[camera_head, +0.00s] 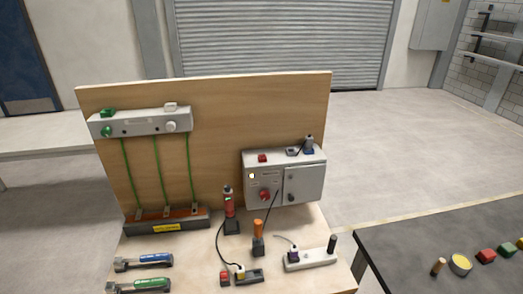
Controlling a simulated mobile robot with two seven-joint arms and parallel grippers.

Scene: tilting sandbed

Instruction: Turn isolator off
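A grey electrical box (284,178) is fixed low on the right side of an upright wooden board (225,110). On the left part of its front is a red rotary knob (264,194), which looks like the isolator switch. Its exact angle is too small to read. A small white light or button (252,176) sits above the knob. A door on the right of the box bears a dark knob (291,197) and looks shut. A red block (262,158) and a dark plug-like part stand on top of the box. Neither of my grippers is in view.
A grey bar (140,122) on the board has green wires running down to a terminal block (167,222). A red tester (228,203), an orange-handled tool (258,237), a power strip (311,259) and blue- and green-handled tools (143,262) occupy the bench. A dark table (425,240) stands right.

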